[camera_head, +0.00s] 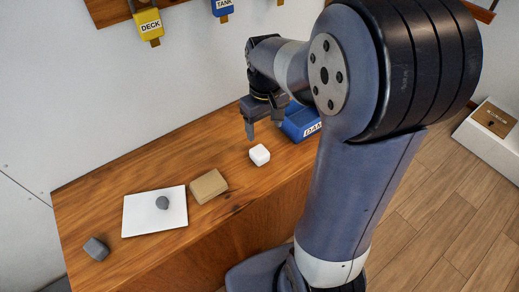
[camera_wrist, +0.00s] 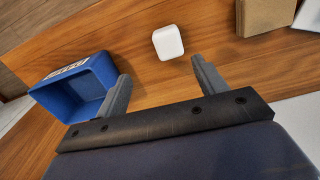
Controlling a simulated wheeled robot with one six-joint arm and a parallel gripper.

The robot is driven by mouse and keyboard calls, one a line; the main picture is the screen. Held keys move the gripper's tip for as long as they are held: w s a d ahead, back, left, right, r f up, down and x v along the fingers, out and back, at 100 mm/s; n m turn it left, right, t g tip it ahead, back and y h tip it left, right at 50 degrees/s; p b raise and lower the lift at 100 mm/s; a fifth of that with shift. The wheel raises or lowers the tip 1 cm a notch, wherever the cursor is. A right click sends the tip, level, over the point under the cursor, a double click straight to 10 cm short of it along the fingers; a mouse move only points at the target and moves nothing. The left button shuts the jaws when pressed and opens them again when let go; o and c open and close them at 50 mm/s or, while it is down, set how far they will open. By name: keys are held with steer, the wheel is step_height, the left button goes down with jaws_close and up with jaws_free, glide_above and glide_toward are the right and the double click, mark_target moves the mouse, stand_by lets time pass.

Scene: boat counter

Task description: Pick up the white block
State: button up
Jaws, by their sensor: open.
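The white block (camera_head: 259,155) sits on the wooden counter, to the left of the blue bin. It also shows in the wrist view (camera_wrist: 168,42), near the top middle, beyond my fingertips. My gripper (camera_head: 264,127) is above the counter, just behind the block in the head view. In the wrist view my gripper (camera_wrist: 160,77) has its two fingers spread with nothing between them. The block is not touched by either finger.
A blue bin (camera_wrist: 99,71) stands close to one finger; my arm partly hides it in the head view. A tan block (camera_head: 209,187), a white board (camera_head: 131,217) with a grey round thing (camera_head: 162,203), and a dark grey block (camera_head: 96,248) lie to the left. A wall is behind.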

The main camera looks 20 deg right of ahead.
mark_target(259, 151)
steer(key=shift+a+f, duration=0.25)
steer(key=shift+f, duration=0.1)
step_height(259, 151, down, 5)
steer(key=shift+r, duration=0.15)
steer(key=shift+a+f, duration=0.25)
steer(key=shift+f, duration=1.15)
steer(key=shift+a+f, duration=0.2)
steer(key=shift+f, duration=1.15)
steer(key=c, duration=1.1)
steer(key=shift+r, duration=0.1)
